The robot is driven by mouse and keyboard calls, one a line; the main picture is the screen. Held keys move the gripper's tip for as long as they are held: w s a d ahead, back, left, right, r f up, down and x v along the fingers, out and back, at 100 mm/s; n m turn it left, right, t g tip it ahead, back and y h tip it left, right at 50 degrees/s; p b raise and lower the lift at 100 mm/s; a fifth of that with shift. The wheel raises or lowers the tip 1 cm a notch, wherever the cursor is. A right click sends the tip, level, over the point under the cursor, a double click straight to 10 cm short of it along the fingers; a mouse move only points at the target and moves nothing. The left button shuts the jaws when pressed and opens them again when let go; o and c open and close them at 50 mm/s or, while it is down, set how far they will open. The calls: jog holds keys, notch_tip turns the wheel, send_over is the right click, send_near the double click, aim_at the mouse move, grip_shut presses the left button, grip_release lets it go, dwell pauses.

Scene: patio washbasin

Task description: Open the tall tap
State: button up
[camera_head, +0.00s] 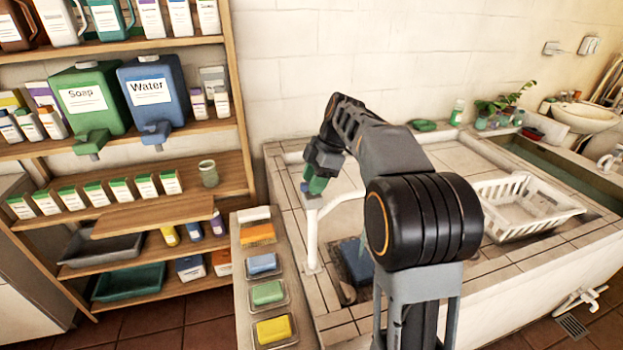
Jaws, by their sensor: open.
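The tall tap (312,240) is a white upright pipe at the left end of the tiled washbasin counter. Its spout bends to the right over a small sunken basin. My gripper (312,186) hangs down from my raised arm right at the top of the tap, with green and blue parts showing there. It is open. I cannot tell whether its fingers are around the tap's handle or touching it. The handle is not clearly visible, and my arm hides part of the counter behind it.
A blue item (355,262) lies in the small basin below the spout. Soap dishes (268,293) line the ledge at left. Wooden shelves (120,145) with bottles and jugs stand further left. A white crate (525,208) sits on the right of the counter.

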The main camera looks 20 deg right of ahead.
jog(key=shift+r, duration=0.1)
jog(key=p+v, duration=0.1)
jog(key=v, duration=1.2)
jog(key=shift+d+r+p, duration=0.2)
jog(key=shift+r+p, duration=0.05)
jog(key=shift+p, duration=0.1)
